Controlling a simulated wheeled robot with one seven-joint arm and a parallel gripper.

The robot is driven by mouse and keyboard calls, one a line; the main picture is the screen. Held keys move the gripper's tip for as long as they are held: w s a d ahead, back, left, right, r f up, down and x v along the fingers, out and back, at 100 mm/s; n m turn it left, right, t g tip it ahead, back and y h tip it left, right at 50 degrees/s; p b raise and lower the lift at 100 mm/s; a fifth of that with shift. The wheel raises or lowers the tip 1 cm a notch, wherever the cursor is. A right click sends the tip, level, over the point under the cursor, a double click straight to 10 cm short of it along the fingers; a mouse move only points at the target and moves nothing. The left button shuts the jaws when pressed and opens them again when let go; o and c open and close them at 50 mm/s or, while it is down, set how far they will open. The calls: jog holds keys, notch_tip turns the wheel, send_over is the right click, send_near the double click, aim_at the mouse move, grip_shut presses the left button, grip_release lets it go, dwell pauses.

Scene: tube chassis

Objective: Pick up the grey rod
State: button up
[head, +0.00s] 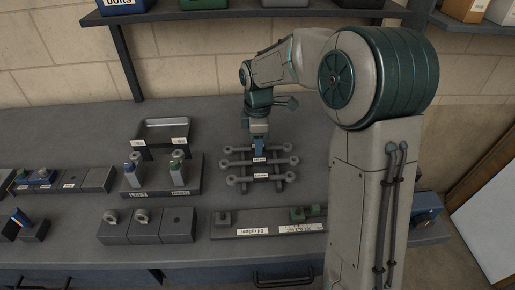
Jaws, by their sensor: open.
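Several grey rods with round ends lie across a dark rack (278,186) on the bench. The far rod (276,149) lies at the back, a middle rod (280,161) in front of it and a near rod (245,180) at the front. My gripper (259,150) points down at the far part of the rack, at the middle of the far rod. It hides part of that rod. The fingers are small here, and I cannot tell whether they touch the rod. The jaws are open.
A length jig (232,232) with green blocks lies in front of the rack. Grey blocks (145,238) stand at the front left. A shelf (240,13) runs above the bench.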

jog(key=shift+f, duration=0.15)
grip_shut()
